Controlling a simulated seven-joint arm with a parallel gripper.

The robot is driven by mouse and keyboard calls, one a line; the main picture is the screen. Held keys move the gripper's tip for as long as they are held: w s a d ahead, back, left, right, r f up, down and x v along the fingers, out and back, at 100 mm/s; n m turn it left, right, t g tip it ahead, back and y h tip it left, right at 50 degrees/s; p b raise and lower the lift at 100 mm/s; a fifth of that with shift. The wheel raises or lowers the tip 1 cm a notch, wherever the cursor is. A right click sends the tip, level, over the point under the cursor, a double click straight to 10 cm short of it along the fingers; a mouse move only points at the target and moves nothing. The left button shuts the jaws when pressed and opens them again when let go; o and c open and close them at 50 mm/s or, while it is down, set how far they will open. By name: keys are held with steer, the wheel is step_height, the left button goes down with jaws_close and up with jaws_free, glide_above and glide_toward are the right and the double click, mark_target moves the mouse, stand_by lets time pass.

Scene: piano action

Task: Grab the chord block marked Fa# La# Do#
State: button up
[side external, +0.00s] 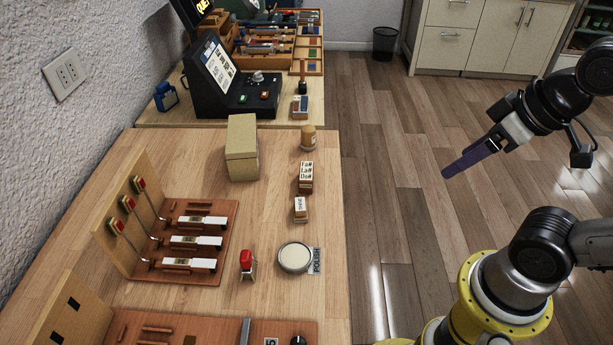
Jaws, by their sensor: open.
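The chord block (305,177) is a small brown block with a white label in several lines that appears to read Fa# La# Do#. It stands on the wooden table near its right edge, between a small jar and a smaller labelled block. My gripper (447,174) has purple fingers and hangs over the floor, right of the table and well apart from the block. It is open and appears empty; the gap between its fingers is hard to see from this side.
A smaller labelled block (301,209) sits just in front of the chord block, and a tan jar (308,138) behind it. A beige box (242,147) stands to the left. A round tin (295,257), a red-topped item (247,263) and a key mechanism (190,242) are nearer.

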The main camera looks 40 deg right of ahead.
steer(key=w+r+m, duration=0.5)
steer(key=w+r, duration=0.2)
steer(key=m+g, duration=0.4)
steer(key=g, duration=0.1)
glide_above(307, 170)
step_height(307, 170, down, 12)
steer(key=shift+g, duration=0.3)
steer(key=f, duration=0.5)
steer(key=a+f, duration=0.1)
steer(key=f, duration=0.2)
steer(key=shift+f, duration=0.15)
steer(key=shift+d+f, duration=0.2)
steer(key=shift+f, duration=1.3)
steer(key=shift+d+f, duration=0.2)
steer(key=shift+f, duration=1.3)
